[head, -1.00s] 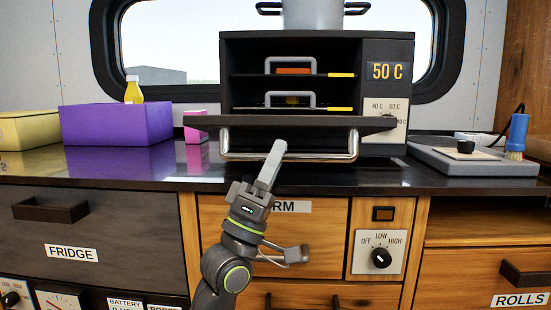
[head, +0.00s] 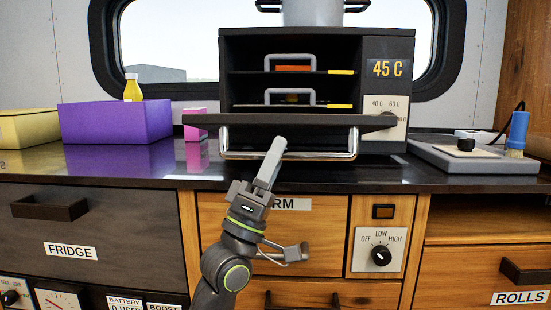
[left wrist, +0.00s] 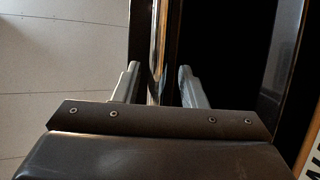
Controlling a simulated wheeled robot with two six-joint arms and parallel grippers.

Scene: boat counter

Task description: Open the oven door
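The dark oven (head: 385,140) stands on the counter. Its door (head: 300,121) is folded down to about level, so the inside with two racks shows. A metal bar handle (head: 325,156) hangs at the door's front edge. My left gripper (head: 273,158) is at this handle, left of its middle. In the left wrist view the bar (left wrist: 157,45) runs between the two fingers of my left gripper (left wrist: 157,88), which are apart, with gaps visible beside the bar. My right gripper is not in view.
A grey pot (head: 313,14) stands on the oven. A purple box (head: 115,124), a pink carton (head: 195,125) and a yellow box (head: 28,130) are to the left. A grey appliance (head: 470,160) with a blue-handled brush (head: 517,132) is to the right. Drawers lie below the counter edge.

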